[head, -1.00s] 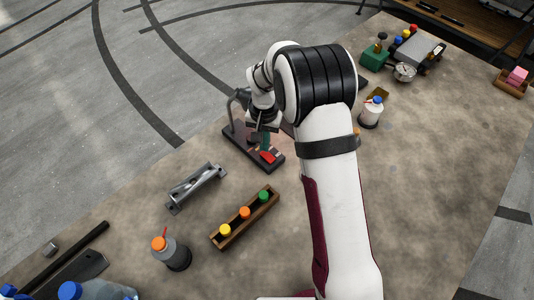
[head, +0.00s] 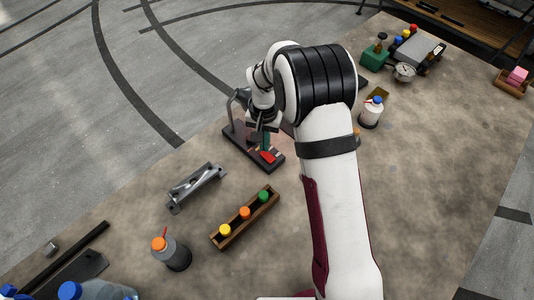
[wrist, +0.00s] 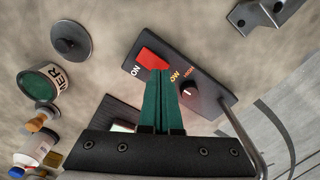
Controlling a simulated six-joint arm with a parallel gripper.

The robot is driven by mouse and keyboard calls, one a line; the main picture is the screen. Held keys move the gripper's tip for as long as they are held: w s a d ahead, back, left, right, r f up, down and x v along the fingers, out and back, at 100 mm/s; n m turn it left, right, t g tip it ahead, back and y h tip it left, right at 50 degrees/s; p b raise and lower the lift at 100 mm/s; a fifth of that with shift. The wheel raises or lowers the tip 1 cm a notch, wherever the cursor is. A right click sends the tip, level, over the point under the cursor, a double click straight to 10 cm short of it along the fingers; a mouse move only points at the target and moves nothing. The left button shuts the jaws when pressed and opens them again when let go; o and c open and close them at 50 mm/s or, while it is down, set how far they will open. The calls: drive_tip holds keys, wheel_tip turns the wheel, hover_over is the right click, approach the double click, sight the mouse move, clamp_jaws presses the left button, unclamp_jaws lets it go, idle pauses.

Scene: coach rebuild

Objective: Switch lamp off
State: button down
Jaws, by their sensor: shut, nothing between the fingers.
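The lamp has a dark flat base (head: 240,146) on the table, with a bent metal tube rising from its far end. In the wrist view the base (wrist: 211,82) carries a red rocker switch (wrist: 151,59) with "ON" printed beside it, and a round black knob (wrist: 187,92) near "LOW" and "HIGH" marks. My gripper (wrist: 161,72) is shut and empty, its green fingertips at the lower edge of the red switch. I cannot tell whether they touch it. In the head view my arm hides part of the lamp, including its head.
A grey metal bracket (head: 195,187) and a wooden tray (head: 228,236) with coloured-capped items lie in front of the lamp. An orange-capped bottle (head: 172,250) stands nearer the front. A white bottle (head: 371,113) stands right of my arm. The table's right side is fairly clear.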

drive_tip(key=shift+f, duration=0.95)
idle(0.6)
drive_tip(key=shift+r, duration=3.55)
drive_tip(key=shift+s+r, duration=0.1)
drive_tip(key=s+d+r+m+y, duration=0.1)
drive_tip(key=s+d+r, duration=0.4)
drive_tip(key=s, duration=0.5)
drive_tip(key=s+d+r+m, duration=0.1)
drive_tip(key=s+d+r, duration=0.1)
drive_tip(key=s+r, duration=0.6)
drive_tip(key=s+f, duration=0.1)
drive_tip(key=s, duration=1.1)
drive_tip(key=shift+s+d+f+m+y, duration=0.3)
drive_tip(key=shift+s+d+f+y, duration=0.05)
drive_tip(key=shift+f+y, duration=0.05)
